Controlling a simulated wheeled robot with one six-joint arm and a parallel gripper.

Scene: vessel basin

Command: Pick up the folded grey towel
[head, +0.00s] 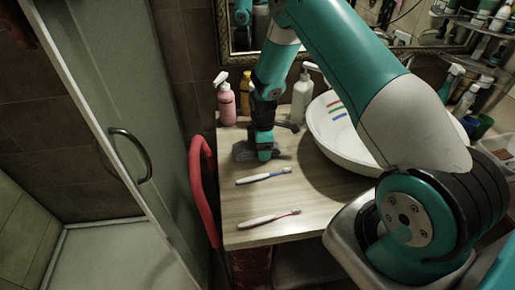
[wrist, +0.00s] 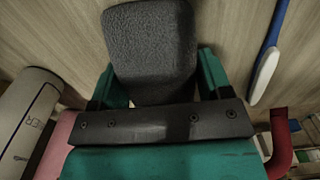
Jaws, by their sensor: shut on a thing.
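The folded grey towel (wrist: 150,45) is a dark, rough-textured pad with rounded corners in the wrist view. It sits between the two teal fingers of my gripper (wrist: 158,80), which is shut on it. In the head view my gripper (head: 264,149) is low over the wooden counter, and the grey towel (head: 241,151) shows partly beside it on the left. The fingers and arm hide part of the towel. I cannot tell whether the towel touches the counter.
A blue-white toothbrush (head: 263,176) and a red-white one (head: 268,218) lie on the counter (head: 246,203) in front. A pink bottle (head: 227,104), yellow bottle (head: 245,93) and white pump bottle (head: 301,98) stand behind. A white basin (head: 334,140) is right. A red rail (head: 199,195) runs left.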

